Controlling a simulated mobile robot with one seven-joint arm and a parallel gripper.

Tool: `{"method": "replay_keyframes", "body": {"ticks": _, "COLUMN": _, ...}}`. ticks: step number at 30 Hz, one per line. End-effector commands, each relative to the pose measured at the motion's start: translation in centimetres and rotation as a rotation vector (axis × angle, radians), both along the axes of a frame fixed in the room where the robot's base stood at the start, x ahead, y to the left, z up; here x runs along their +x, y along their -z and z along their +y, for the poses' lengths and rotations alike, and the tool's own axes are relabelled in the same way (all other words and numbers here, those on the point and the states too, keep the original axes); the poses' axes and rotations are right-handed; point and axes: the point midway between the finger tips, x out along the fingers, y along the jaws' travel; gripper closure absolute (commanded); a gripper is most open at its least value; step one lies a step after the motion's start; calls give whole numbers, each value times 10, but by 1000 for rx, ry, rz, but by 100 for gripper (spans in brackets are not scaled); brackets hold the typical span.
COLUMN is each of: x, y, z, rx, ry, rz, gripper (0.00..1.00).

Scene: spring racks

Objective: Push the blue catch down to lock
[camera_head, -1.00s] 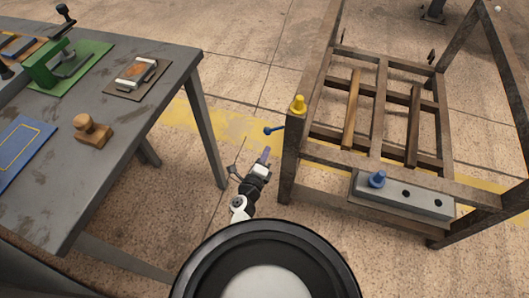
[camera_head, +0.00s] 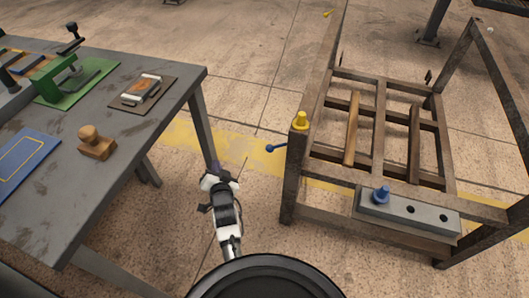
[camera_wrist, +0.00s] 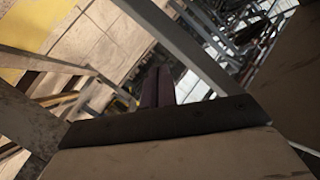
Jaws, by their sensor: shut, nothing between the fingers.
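A blue lever with a ball end (camera_head: 270,148) sticks out to the left from the rack's near left post in the head view, looking like the catch. It tilts slightly down toward its ball. A separate blue knob (camera_head: 381,194) stands on a grey block with dark holes at the rack's front. My gripper (camera_wrist: 158,87) is shut and empty, its two dark fingers together in the wrist view. In the head view my wrist is left of and below the lever, apart from it, and the fingertips cannot be made out. The wrist view does not clearly show the lever.
The brown metal rack (camera_head: 292,190) stands at the right, with a yellow knob (camera_head: 300,121) on its near left post. A grey workbench (camera_head: 150,155) at the left holds a wooden-handled stamp (camera_head: 97,142) and a green clamp. Bare floor lies between.

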Motion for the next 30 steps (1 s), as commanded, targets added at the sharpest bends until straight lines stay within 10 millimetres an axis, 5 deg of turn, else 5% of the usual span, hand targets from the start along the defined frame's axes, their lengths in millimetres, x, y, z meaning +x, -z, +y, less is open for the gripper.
{"method": "replay_keyframes", "body": {"ticks": 5, "x": -4, "y": -4, "z": -18, "rx": -422, "ry": 38, "rz": 43, "gripper": 100}}
{"method": "replay_keyframes", "body": {"ticks": 12, "x": -17, "y": -38, "z": -72, "rx": -839, "ry": 244, "rz": 96, "gripper": 100}}
{"method": "replay_keyframes", "body": {"ticks": 20, "x": -26, "y": -62, "z": -99, "rx": -974, "ry": 369, "rz": 118, "gripper": 100}}
{"method": "replay_keyframes", "body": {"ticks": 30, "x": 23, "y": -48, "z": -121, "rx": -976, "ry": 373, "rz": 121, "gripper": 100}}
